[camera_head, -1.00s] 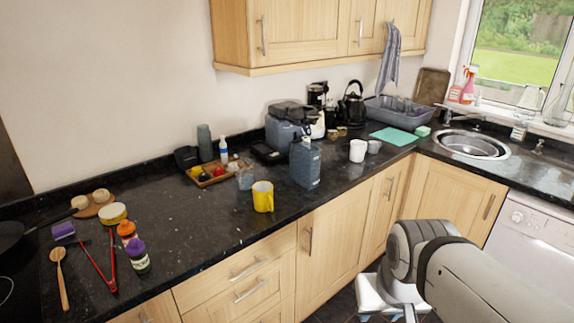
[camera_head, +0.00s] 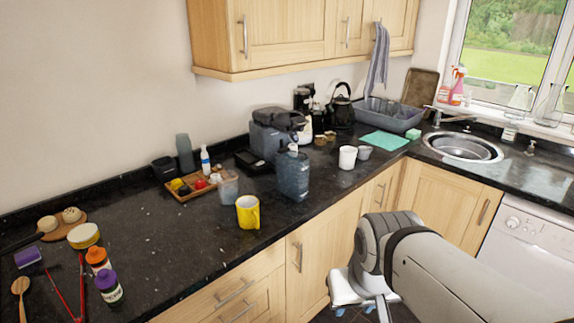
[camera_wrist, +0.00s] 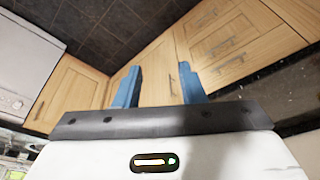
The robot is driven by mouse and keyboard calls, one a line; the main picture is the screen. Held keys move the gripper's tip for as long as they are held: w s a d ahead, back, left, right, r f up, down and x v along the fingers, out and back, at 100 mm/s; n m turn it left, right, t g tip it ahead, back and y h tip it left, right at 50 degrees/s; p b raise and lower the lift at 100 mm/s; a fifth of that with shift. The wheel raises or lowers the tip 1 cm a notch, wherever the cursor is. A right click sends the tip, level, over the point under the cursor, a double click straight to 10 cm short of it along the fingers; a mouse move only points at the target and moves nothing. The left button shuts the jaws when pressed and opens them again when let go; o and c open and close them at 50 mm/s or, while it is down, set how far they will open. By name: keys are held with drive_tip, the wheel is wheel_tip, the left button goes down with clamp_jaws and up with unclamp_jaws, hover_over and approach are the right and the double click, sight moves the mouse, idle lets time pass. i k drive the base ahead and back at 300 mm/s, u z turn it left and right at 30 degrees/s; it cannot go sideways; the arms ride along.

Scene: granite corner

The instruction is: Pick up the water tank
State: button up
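The water tank (camera_head: 293,177), a translucent blue-grey jug with a narrow pale neck, stands upright on the black granite counter near its front edge. My gripper (camera_wrist: 158,70) has two blue fingers spread apart with nothing between them. In the head view my gripper is low in front of the cabinets, below counter height and right of the tank; its fingers are mostly hidden or cut off by the bottom edge. The tank is not clearly visible in the wrist view, which shows cabinet fronts and dark floor tiles.
A yellow mug (camera_head: 248,212) stands left of the tank; a clear cup (camera_head: 228,186) and wooden tray (camera_head: 190,195) are farther left. A coffee machine (camera_head: 270,135) is close behind. A white mug (camera_head: 347,158) stands right. The counter edge and cabinets lie between my gripper and tank.

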sight(292, 167)
drive_tip(key=i, duration=1.15)
drive_tip(key=u, duration=0.05)
